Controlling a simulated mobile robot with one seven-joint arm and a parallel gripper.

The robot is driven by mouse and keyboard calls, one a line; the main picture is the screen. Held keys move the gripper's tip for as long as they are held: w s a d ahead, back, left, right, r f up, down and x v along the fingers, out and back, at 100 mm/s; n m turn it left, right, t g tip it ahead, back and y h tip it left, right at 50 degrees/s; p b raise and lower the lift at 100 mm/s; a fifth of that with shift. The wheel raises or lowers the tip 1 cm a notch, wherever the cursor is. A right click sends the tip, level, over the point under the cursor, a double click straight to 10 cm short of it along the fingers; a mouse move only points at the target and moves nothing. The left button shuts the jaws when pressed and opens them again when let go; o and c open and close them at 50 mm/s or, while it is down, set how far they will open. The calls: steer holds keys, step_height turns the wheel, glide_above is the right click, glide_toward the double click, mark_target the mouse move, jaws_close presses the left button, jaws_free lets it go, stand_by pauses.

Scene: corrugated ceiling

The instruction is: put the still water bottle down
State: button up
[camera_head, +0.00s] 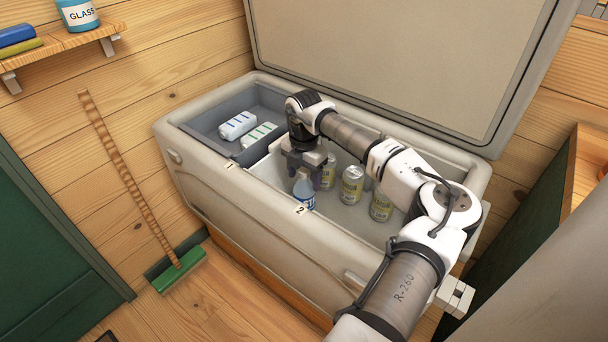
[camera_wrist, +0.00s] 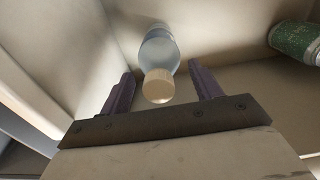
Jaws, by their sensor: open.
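The still water bottle (camera_head: 304,192) stands in the chest's compartment marked 2, close to its front wall. It is clear and bluish with a blue label. In the wrist view the bottle (camera_wrist: 159,62) shows from above, with its pale cap (camera_wrist: 158,86) between the fingers. My gripper (camera_head: 305,172) is directly above the bottle in the head view. In the wrist view my gripper (camera_wrist: 158,88) is open, with a gap between each finger and the cap. The bottle's base is hard to make out.
Several yellow-green cans (camera_head: 352,185) stand in the same compartment, right of the bottle. A green can (camera_wrist: 295,41) shows in the wrist view. The raised lid (camera_head: 390,50) stands behind; the chest's front rim (camera_head: 255,192) is close to the bottle.

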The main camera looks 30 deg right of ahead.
step_height(320, 180, up, 12)
steer(key=shift+b, duration=0.4)
